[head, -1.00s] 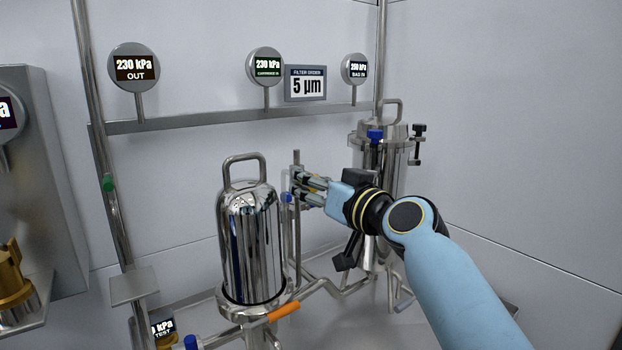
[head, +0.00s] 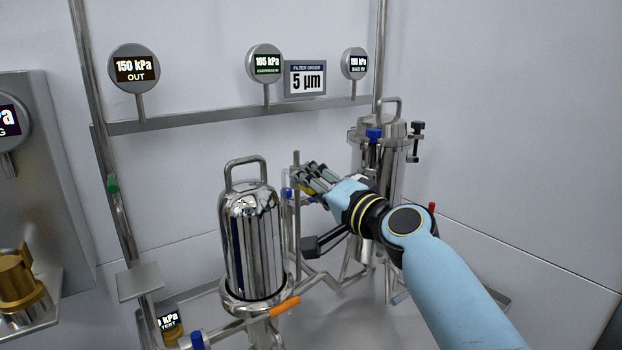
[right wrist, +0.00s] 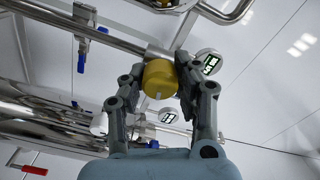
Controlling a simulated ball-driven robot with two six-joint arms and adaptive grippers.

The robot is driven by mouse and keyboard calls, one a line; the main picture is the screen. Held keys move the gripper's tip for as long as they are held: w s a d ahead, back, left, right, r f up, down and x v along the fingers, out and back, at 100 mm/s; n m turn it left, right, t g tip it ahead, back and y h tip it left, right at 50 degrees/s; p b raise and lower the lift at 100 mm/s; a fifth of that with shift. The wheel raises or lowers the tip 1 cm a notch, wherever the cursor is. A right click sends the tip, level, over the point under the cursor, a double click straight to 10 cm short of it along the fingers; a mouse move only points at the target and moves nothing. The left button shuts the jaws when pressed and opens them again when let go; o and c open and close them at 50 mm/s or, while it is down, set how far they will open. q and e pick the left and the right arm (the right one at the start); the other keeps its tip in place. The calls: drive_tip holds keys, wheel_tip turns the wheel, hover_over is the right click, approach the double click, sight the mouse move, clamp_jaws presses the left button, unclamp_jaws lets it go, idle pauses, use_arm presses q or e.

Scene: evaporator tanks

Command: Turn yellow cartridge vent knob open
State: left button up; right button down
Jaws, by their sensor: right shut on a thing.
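The yellow cartridge vent knob (right wrist: 160,79) shows in the right wrist view on a steel pipe, with a pale mark on its face. My right gripper (right wrist: 163,70) has a finger on each side of it and is shut on it. In the head view my right gripper (head: 303,180) is between the two tanks, at a thin upright pipe, and its fingers hide the knob. The polished cartridge housing (head: 252,245) stands just left of the gripper. My left gripper is not in view.
The bag housing (head: 377,165) with a blue knob (head: 374,134) stands behind my right arm. An orange handle (head: 284,307) is low in front. Gauges on the rail include OUT (head: 134,69), reading 150 kPa. A 5 µm sign (head: 305,78) hangs there.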

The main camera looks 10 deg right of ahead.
drive_tip(key=shift+m+p, duration=0.35)
drive_tip(key=shift+m, duration=0.85)
drive_tip(key=c, duration=0.9)
unclamp_jaws()
drive_tip(key=shift+c, duration=0.2)
drive_tip(key=v, duration=1.2)
drive_tip(key=shift+f, duration=0.1)
